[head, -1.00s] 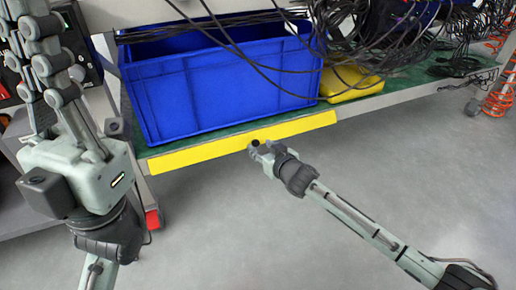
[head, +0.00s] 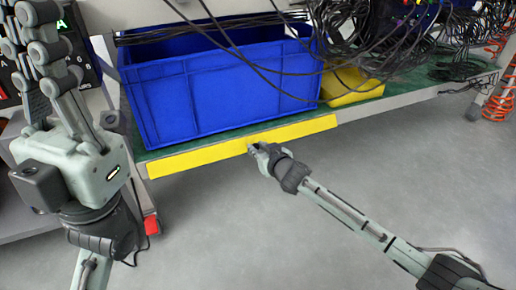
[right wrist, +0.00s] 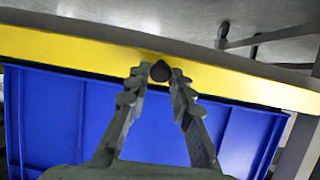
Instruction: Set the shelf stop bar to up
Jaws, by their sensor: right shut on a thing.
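The yellow stop bar (head: 200,152) runs along the front edge of the shelf, low, with green shelf surface showing above it. A dark round knob (right wrist: 160,71) sits on the bar in the right wrist view. My right gripper (head: 258,149) is at the middle of the bar, shut on the knob; its two fingers (right wrist: 158,76) flank the knob in the right wrist view. The knob is hidden by the gripper in the head view. My left gripper (head: 32,25) is raised at the left, away from the bar, with its fingertips cut off by the picture's edge.
A blue crate (head: 220,92) stands on the green shelf (head: 420,85) just behind the bar. Black cables hang over it, and a yellow object (head: 352,90) lies to its right. The grey floor (head: 400,170) in front is clear.

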